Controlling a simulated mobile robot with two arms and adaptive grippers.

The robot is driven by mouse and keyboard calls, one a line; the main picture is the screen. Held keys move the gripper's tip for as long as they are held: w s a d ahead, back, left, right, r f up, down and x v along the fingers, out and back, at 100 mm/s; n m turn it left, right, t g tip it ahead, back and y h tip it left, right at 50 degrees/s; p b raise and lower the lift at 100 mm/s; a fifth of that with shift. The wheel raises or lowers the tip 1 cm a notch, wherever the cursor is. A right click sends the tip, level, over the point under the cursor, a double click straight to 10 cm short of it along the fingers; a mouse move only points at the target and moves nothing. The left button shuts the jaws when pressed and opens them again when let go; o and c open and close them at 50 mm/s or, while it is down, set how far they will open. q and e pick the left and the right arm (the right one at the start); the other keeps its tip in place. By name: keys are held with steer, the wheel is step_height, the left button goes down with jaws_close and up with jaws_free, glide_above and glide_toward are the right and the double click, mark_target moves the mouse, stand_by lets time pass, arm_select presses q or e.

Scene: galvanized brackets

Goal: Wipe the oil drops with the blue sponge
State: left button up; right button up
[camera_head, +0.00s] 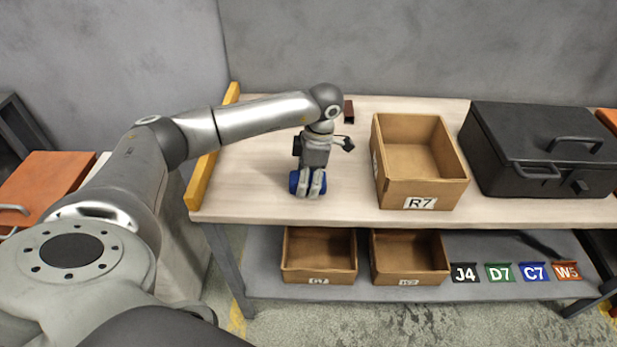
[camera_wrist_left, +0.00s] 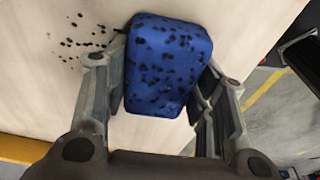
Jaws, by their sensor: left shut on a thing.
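My left gripper (camera_head: 309,190) reaches down over the left part of the workbench top (camera_head: 245,165). It is shut on the blue sponge (camera_head: 294,182), which sits between its fingers at the tabletop. In the left wrist view the sponge (camera_wrist_left: 167,65) fills the space between the two fingers and is spotted with dark marks. Dark oil drops (camera_wrist_left: 88,42) lie on the pale wood beside the sponge, to its left in that view. In the head view the drops cannot be made out. My right gripper is not in view.
A cardboard box labelled R7 (camera_head: 420,203) stands right of the gripper, then a black case (camera_head: 540,150). A small dark brown block (camera_head: 349,111) lies behind. A yellow rail (camera_head: 203,180) edges the bench's left side. Two cardboard boxes sit on the lower shelf (camera_head: 265,270).

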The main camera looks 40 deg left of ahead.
arm_select(q)
step_height(320, 180, up, 3)
steer(key=shift+f+p, duration=0.1)
steer(key=shift+p, duration=0.2)
steer(key=shift+w+a+r+p, duration=0.2)
steer(key=shift+w+r+p, duration=0.1)
steer(key=shift+r+p, duration=0.45)
steer(key=shift+s+r+p, duration=0.1)
steer(key=shift+r+p, duration=0.4)
steer(key=shift+r, duration=0.4)
steer(key=shift+r+p, duration=0.55)
steer(key=shift+r, duration=0.3)
steer(key=shift+d, duration=0.1)
